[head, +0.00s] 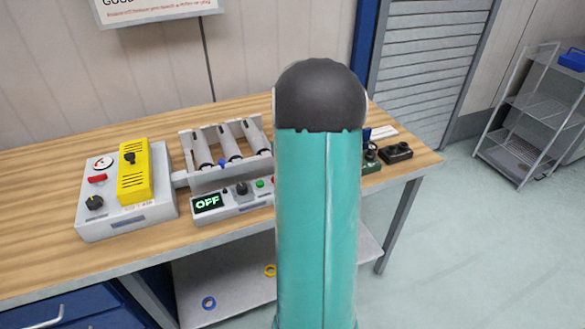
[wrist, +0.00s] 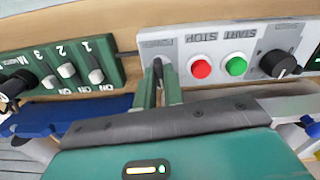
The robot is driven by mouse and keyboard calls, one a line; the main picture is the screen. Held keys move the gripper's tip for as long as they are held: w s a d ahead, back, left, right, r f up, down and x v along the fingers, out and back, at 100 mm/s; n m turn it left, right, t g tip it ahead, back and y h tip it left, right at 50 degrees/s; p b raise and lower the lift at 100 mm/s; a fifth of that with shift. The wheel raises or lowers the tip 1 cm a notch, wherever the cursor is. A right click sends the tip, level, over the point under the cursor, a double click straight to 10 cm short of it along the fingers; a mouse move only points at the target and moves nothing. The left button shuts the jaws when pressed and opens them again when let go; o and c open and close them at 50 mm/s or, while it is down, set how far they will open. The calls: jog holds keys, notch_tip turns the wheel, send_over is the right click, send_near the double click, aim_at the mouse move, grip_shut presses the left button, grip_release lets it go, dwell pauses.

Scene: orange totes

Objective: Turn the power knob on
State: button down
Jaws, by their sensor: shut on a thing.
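The grey control panel (head: 225,205) lies on the wooden bench in the head view, with its display (head: 208,203) reading OFF in green. Its right end is hidden behind my teal arm. In the wrist view the panel (wrist: 205,42) appears upside down, with a red STOP button, a green START button and a black knob. My gripper (wrist: 159,82) is at the panel's left end there. Its two green fingers are shut on a small grey piece that looks like the power knob (wrist: 157,68). The fingers hide most of it, so its turn angle cannot be told.
A green panel (wrist: 70,68) with several numbered switches sits close to the left of the fingers in the wrist view. In the head view, a grey box (head: 150,215) with a yellow unit stands at left, and a rack of cylinders (head: 187,160) is behind the panel.

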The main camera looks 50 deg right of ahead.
jog(key=m, duration=0.5)
jog(key=shift+m, duration=0.3)
jog(key=m, duration=0.4)
jog(key=shift+m, duration=0.3)
jog(key=c, duration=1.5)
grip_release()
notch_tip(320, 180, up, 14)
